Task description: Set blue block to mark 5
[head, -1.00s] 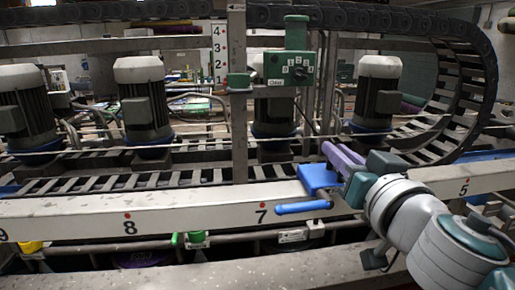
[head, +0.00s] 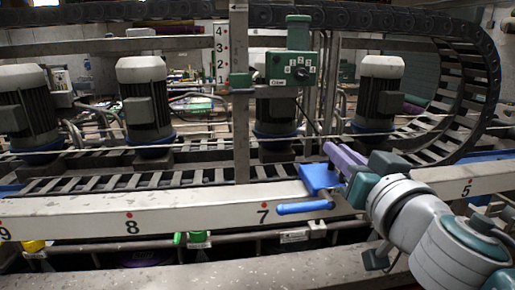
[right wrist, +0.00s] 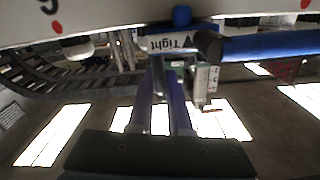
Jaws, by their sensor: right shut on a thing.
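The blue block (head: 318,177) sits on the pale numbered rail (head: 190,215), just right of mark 7 (head: 264,208). A blue handle (head: 305,207) sticks out to the left from its front. Mark 5 (head: 467,187) shows farther right on the rail, and my arm covers the stretch between. My right gripper (head: 342,158), with purple fingers, is at the block's right side. In the right wrist view its fingers (right wrist: 161,95) are shut around a narrow grey part by a "Tight" label (right wrist: 170,43), beside the blue handle (right wrist: 270,46). My left gripper is not in view.
A green box with a dial (head: 290,69) hangs on a post (head: 239,120) behind the rail. Several motors (head: 146,100) stand farther back. A black cable chain (head: 478,95) curves at the upper right. A grey beam (head: 200,278) runs along the front.

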